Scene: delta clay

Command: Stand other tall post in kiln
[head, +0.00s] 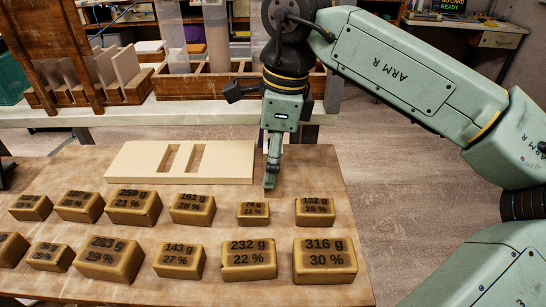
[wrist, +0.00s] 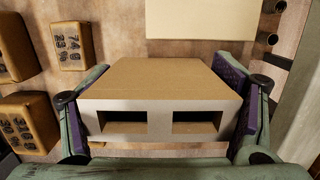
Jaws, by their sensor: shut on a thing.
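My gripper (head: 271,180) points down over the worktable, at the right end of the pale slotted board. In the wrist view my gripper (wrist: 172,125) is shut on a tan block (wrist: 165,80), with a purple pad against each side. The block's near end is pale and has two dark rectangular openings. In the head view the gripper largely hides this block. I cannot tell whether it is the tall post. I cannot make out a kiln for certain in either view.
The pale board (head: 130,165) with two slots lies at the back of the table (head: 230,290). Two rows of labelled clay-coloured blocks (head: 325,260) fill the front. Behind, a bench holds a wooden rack (head: 140,98) with upright slabs and clear containers (head: 217,45).

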